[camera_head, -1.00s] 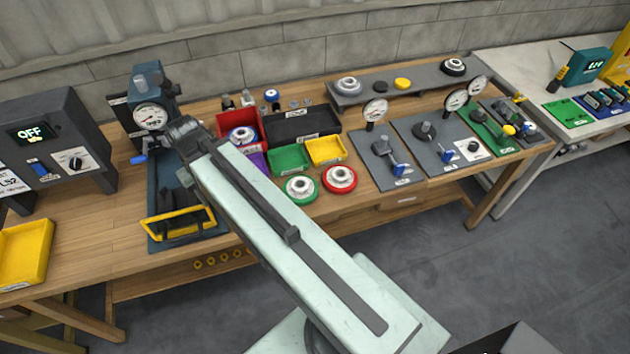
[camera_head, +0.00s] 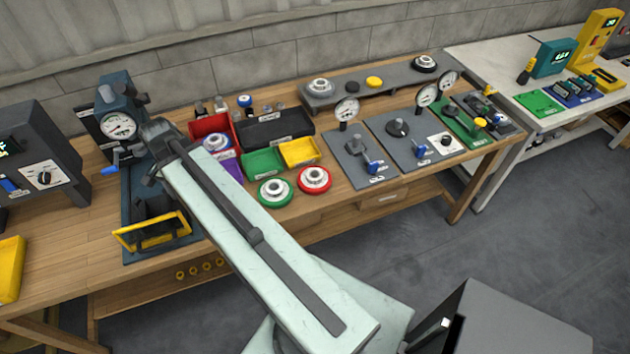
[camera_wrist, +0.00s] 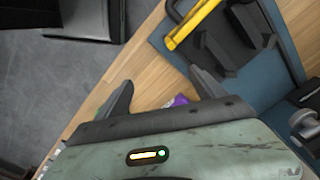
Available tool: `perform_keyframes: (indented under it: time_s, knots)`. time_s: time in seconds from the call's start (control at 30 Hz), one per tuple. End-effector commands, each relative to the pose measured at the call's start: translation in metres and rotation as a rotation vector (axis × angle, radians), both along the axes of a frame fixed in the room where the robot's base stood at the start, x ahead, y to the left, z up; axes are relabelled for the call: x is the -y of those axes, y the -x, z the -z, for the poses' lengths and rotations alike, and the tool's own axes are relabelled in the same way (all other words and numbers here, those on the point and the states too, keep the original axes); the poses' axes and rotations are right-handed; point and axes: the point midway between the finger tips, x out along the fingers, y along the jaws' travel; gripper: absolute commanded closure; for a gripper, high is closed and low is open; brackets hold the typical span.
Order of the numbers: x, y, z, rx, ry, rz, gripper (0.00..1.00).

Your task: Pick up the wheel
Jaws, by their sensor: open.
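Several wheel-like discs are on the bench in the head view; I cannot tell which is the task's wheel. A green-rimmed wheel (camera_head: 274,191) and a red-rimmed wheel (camera_head: 314,180) lie side by side near the front edge. A blue-and-white wheel (camera_head: 217,143) sits at the red bin. A light grey wheel (camera_head: 320,87) and a dark-rimmed wheel (camera_head: 425,62) sit on the grey shelf. My gripper (camera_wrist: 160,93) is open and empty in the wrist view, above the bench's front edge. No wheel shows clearly between its fingers. My arm hides part of the bench in the head view.
Red, black, green (camera_head: 262,161) and yellow bins (camera_head: 299,152) stand behind the two front wheels. Gauge plates (camera_head: 351,158) occupy the right side.

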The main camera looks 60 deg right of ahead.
Motion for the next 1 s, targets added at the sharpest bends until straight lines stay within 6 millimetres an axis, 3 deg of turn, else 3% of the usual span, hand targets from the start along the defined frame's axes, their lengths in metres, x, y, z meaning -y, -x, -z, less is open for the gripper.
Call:
perform_keyframes:
  time_s: [0.03, 0.2, 0.3, 0.4, 0.5, 0.6, 0.73, 1.0]
  knots:
    - [0.048, 0.009, 0.007, -0.001, 0.001, 0.253, 0.21]
    - [0.199, 0.078, 0.020, 0.000, 0.001, 1.162, 0.21]
    - [0.266, 0.129, 0.025, 0.000, 0.001, 1.614, 0.21]
    - [0.311, 0.174, 0.029, -0.001, 0.001, 1.955, 0.21]
    - [0.336, 0.204, 0.031, -0.001, 0.001, 2.168, 0.21]
    - [0.346, 0.217, 0.031, -0.001, 0.001, 2.263, 0.21]
    - [0.347, 0.219, 0.033, -0.001, 0.002, 2.279, 0.21]
    - [0.346, 0.219, 0.060, -0.001, 0.002, 2.276, 0.21]
